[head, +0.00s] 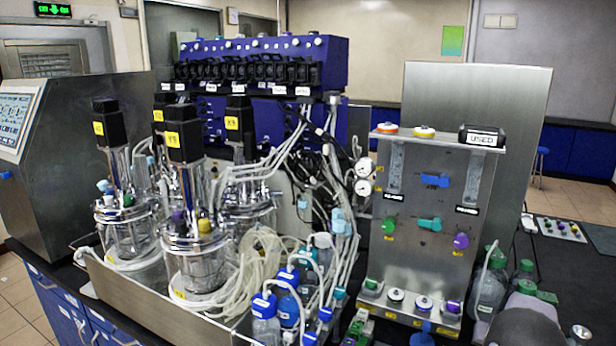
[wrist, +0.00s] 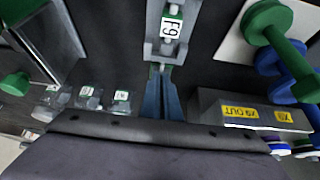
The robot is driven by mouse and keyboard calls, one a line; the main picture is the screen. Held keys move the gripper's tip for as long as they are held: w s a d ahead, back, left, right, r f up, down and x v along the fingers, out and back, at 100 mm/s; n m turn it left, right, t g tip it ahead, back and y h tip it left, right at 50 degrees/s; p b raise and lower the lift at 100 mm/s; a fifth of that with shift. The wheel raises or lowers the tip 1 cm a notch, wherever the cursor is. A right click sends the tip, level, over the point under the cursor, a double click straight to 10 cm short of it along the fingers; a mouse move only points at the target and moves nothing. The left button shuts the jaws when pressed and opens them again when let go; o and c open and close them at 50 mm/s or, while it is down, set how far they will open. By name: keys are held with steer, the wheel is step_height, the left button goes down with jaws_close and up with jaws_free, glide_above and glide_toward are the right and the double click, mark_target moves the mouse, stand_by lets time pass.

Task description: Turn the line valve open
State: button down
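The upright metal panel (head: 415,265) at the right of the head view carries a blue valve handle (head: 435,180) and a teal valve handle (head: 430,223), both lying roughly crosswise. I cannot tell which one is the line valve. In the wrist view, a green handle (wrist: 275,27) and a blue handle (wrist: 282,68) stick out at the upper right. A dark gripper body spans the bottom of the wrist view, and narrow blue-grey parts (wrist: 161,98) rise from its middle. I cannot make out whether these are fingertips or whether they are apart.
Yellow labels (wrist: 240,112) mark a grey block at the wrist view's right. Small clear bottles (wrist: 88,98) stand at its left. Glass reactors (head: 195,250) and loose tubing crowd the left of the panel; green-capped bottles (head: 490,285) stand at its right.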

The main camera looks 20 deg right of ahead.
steer(key=shift+d+r, duration=0.2)
steer(key=shift+d, duration=0.15)
steer(key=shift+s+a+f+b, duration=0.15)
steer(key=shift+s+b, duration=0.05)
steer(key=shift+b, duration=0.3)
steer(key=shift+s+a, duration=0.15)
steer(key=shift+a, duration=0.05)
steer(key=shift+r+p, duration=2)
steer(key=shift+r, duration=0.95)
